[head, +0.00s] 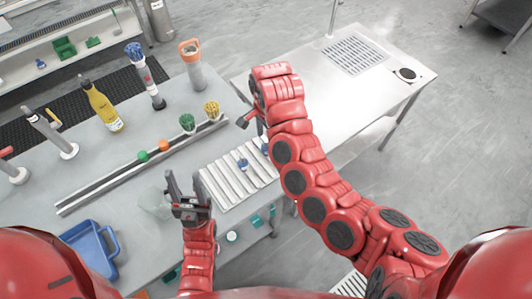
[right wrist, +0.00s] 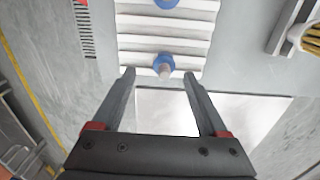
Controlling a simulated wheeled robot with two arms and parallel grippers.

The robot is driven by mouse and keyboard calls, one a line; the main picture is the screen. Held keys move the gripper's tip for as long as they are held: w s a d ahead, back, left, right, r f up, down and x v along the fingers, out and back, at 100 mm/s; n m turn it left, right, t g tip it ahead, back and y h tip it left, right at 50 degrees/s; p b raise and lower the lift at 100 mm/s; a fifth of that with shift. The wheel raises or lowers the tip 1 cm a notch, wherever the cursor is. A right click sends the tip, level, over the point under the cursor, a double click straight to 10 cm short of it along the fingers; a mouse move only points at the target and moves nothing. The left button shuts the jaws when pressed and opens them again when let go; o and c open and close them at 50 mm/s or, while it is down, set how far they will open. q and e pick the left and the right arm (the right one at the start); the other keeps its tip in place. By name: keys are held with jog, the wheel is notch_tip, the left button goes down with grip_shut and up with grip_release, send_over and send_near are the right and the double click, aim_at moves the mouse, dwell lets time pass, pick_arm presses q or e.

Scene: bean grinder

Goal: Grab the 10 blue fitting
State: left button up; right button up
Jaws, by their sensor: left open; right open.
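Two blue fittings lie on a white ridged tray (head: 222,190), one blue fitting (head: 243,164) near its middle and another blue fitting (head: 265,148) close to my right arm. In the right wrist view, the nearer blue fitting (right wrist: 163,65) with a pale stub sits just beyond my right gripper (right wrist: 158,76), roughly centred between the fingertips. The other blue fitting (right wrist: 166,3) is cut by the top edge. My right gripper is open and empty. My left gripper (head: 183,182) is open, pointing up at the left of the ridged tray, with nothing between its fingers.
A clear beaker (head: 155,203) stands beside my left gripper. A metal rail (head: 110,185) holds a green ball, an orange ball and brushes. Bottles, including a yellow one (head: 101,106), stand behind it. A blue tray (head: 90,248) is at the front left. The right steel table (head: 310,90) is mostly clear.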

aim_at(267, 142)
jog(key=shift+f+p, duration=0.35)
jog(key=shift+f, duration=0.2)
jog(key=shift+s+f, duration=0.1)
jog(key=shift+f, duration=0.4)
jog(key=shift+w+f+p, duration=0.2)
jog(key=shift+f+p, duration=0.3)
jog(key=shift+p, duration=0.1)
notch_tip(267, 142, down, 3)
jog(key=shift+w+a+p, duration=0.1)
jog(key=shift+a+p, duration=0.05)
jog(key=shift+p, duration=0.5)
jog(key=shift+f, duration=0.65)
grip_shut()
